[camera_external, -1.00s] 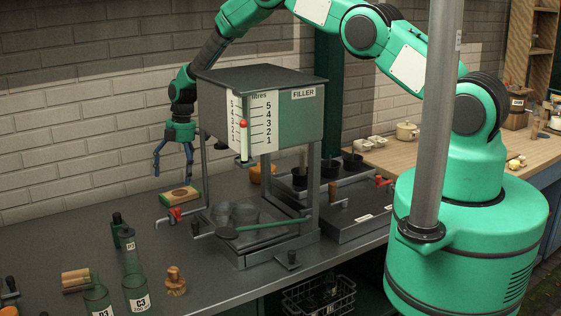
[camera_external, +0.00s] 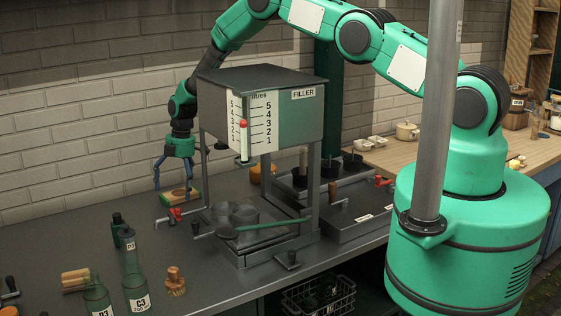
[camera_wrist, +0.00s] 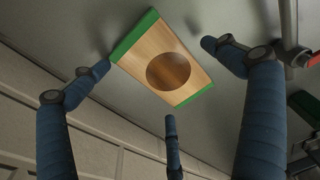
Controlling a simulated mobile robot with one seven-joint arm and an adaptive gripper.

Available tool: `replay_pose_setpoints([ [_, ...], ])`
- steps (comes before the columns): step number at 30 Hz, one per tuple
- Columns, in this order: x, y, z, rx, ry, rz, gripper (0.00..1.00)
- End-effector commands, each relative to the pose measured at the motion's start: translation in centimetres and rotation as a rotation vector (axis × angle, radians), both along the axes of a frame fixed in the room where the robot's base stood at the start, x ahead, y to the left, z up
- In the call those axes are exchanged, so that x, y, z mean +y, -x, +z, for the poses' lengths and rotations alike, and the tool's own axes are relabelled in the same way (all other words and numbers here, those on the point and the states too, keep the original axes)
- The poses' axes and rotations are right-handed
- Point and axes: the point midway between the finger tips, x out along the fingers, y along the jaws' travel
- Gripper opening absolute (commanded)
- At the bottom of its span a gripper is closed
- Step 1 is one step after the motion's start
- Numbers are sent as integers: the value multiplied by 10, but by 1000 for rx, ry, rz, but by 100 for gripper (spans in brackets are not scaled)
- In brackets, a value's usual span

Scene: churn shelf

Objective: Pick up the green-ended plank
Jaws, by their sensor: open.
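The green-ended plank (camera_external: 180,197) is a short wooden block with green ends and a dark round spot on its face. It lies on the grey counter near the brick wall, left of the filler. In the wrist view the plank (camera_wrist: 160,68) lies between my spread blue fingers. My gripper (camera_external: 174,178) is open and points down, just above the plank. In the wrist view my gripper (camera_wrist: 170,90) has a finger on each side of the plank and one near its lower end. I cannot tell whether any finger touches it.
The filler tank (camera_external: 262,110) stands close to the right of my gripper. A red-handled tap (camera_external: 176,215) is just in front of the plank. Green bottles (camera_external: 132,270) and a wooden stopper (camera_external: 175,281) stand at the front left. The brick wall (camera_external: 80,150) is close behind.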

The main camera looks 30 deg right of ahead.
Motion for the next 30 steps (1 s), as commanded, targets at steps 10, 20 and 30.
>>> replay_pose_setpoints([
  [10,0,0,0,0,0,0,84],
  [20,0,0,0,0,0,0,49],
  [30,0,0,7,-1,0,0,49],
])
